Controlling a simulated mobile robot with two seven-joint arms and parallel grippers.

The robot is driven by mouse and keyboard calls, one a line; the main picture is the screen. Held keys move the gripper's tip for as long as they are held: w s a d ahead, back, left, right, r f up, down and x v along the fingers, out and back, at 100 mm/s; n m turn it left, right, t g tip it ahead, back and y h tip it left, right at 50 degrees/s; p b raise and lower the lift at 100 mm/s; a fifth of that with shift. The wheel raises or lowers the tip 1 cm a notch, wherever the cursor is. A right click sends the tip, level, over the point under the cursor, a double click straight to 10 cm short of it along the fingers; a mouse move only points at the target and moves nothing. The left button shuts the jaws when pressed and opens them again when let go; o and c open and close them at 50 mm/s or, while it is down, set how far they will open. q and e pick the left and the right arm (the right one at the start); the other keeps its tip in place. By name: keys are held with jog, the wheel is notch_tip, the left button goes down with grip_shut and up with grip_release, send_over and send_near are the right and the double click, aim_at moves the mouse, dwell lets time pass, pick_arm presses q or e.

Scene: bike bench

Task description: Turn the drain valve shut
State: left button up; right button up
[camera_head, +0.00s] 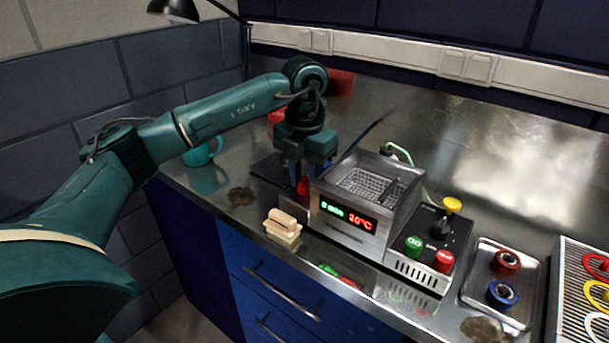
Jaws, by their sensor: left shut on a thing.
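The drain valve's red handle (303,187) is on the left side of the metal tank (345,222), low down near its front corner. The tank has a basket inside and a lit display on its front. My left gripper (299,180) points down beside the tank, with its fingers shut on the red handle. The fingers hide part of the handle, so its exact turn is hard to tell. My right gripper is not in view.
A tray (479,283) holds two ringed parts. A teal mug (203,153) stands behind my arm.

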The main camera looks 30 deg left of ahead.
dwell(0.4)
pick_arm(q)
jog(key=o, duration=1)
